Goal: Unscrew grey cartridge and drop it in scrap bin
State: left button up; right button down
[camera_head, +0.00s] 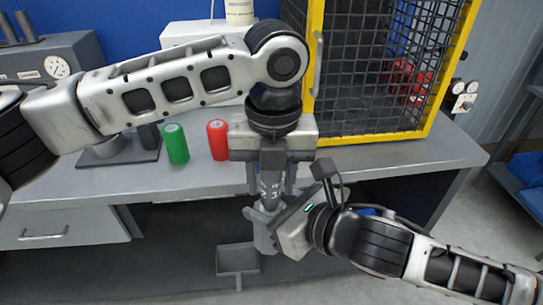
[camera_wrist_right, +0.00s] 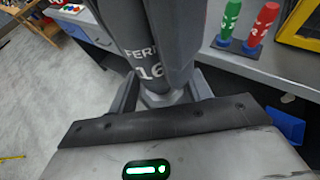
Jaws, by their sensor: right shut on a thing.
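A grey cylinder with white lettering (camera_head: 270,185), apparently the grey cartridge, hangs upright in front of the bench edge. It shows close up in the right wrist view (camera_wrist_right: 150,65). My left gripper (camera_head: 272,178) points down with its fingers on either side of the cylinder's upper part; whether they press on it is unclear. My right gripper (camera_head: 262,222) comes in from the lower right and is shut on the cylinder's pale lower end. Its fingers sit on both sides of that end in the wrist view (camera_wrist_right: 162,98). No scrap bin is clearly identifiable.
A green cylinder (camera_head: 175,145) and a red cylinder (camera_head: 218,140) stand on the grey bench (camera_head: 400,152). A yellow-framed mesh cage (camera_head: 375,137) stands behind. A blue container (camera_wrist_right: 286,125) shows in the wrist view. Blue bins (camera_head: 528,165) sit on the right shelf.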

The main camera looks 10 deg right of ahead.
pick_arm(q)
jog(key=shift+f, duration=0.35)
grip_shut()
jog(key=c, duration=0.8)
grip_release()
jog(key=n, duration=0.5)
jog(key=shift+n, duration=0.3)
jog(key=shift+c, duration=0.2)
jog(key=n, duration=1.4)
jog(key=shift+r+n, duration=0.1)
jog(key=shift+n, duration=0.3)
jog(key=o, duration=1.1)
